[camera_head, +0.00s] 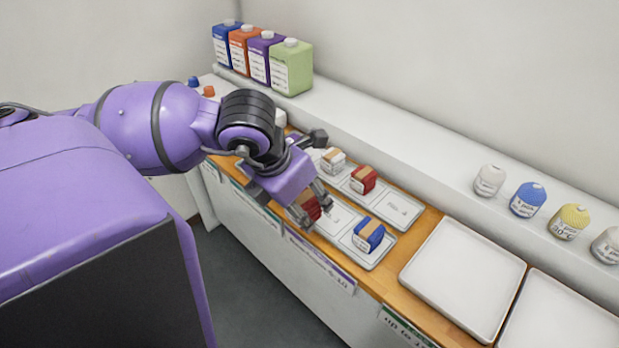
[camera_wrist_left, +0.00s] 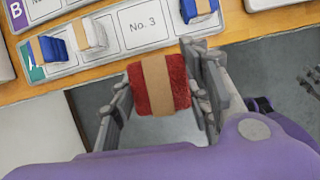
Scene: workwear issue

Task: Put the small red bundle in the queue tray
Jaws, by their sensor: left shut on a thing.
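My left gripper (camera_head: 310,199) is shut on a red bundle (camera_head: 309,208) with a tan band. In the left wrist view the red bundle (camera_wrist_left: 176,84) sits between the fingers (camera_wrist_left: 160,88), held at the front edge of the counter, with the floor showing below. A second red bundle (camera_head: 363,180) lies in a compartmented tray behind the gripper. I cannot tell from the labels which tray is the queue tray.
A white bundle (camera_head: 333,161) and a blue bundle (camera_head: 368,235) lie in compartmented trays on the wooden counter. Two empty white trays (camera_head: 463,278) (camera_head: 560,318) stand to the right.

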